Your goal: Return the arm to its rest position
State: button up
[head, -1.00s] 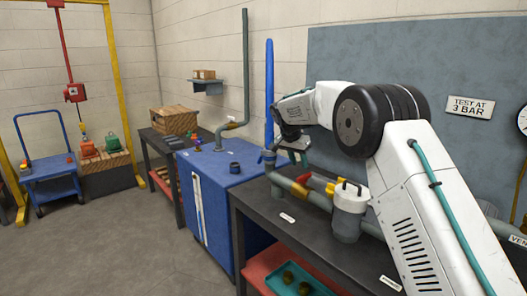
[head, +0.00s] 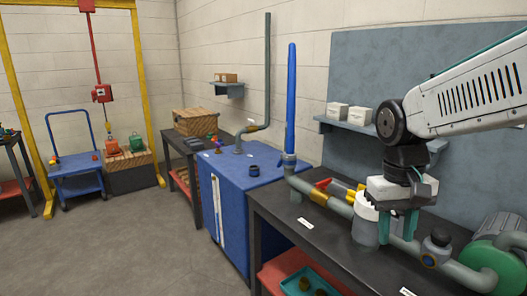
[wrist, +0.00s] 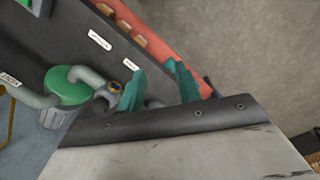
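My gripper (head: 398,234) hangs from my arm at the right of the head view, over the dark workbench (head: 322,247). Its two teal fingers point down and are apart, with nothing seen between them. In the wrist view my gripper (wrist: 157,70) also shows its two fingers spread. In the head view the fingers appear in front of or beside the pipework and a white-topped grey canister (head: 364,230). I cannot tell the exact gap to them.
A green pump (head: 498,252) stands at the bench's right end and shows in the wrist view (wrist: 68,86). A blue cabinet (head: 245,205) with an upright blue pipe is left of the bench. A wall shelf (head: 345,124) holds white boxes. Floor (head: 150,245) at left is clear.

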jog(key=s+d+t, duration=0.1)
jog(key=s+t, duration=0.1)
jog(key=s, duration=1.4)
jog(key=shift+d+t+y, duration=0.2)
jog(key=shift+t+y, duration=0.1)
jog(key=shift+y, duration=0.1)
jog(key=shift+s, duration=0.1)
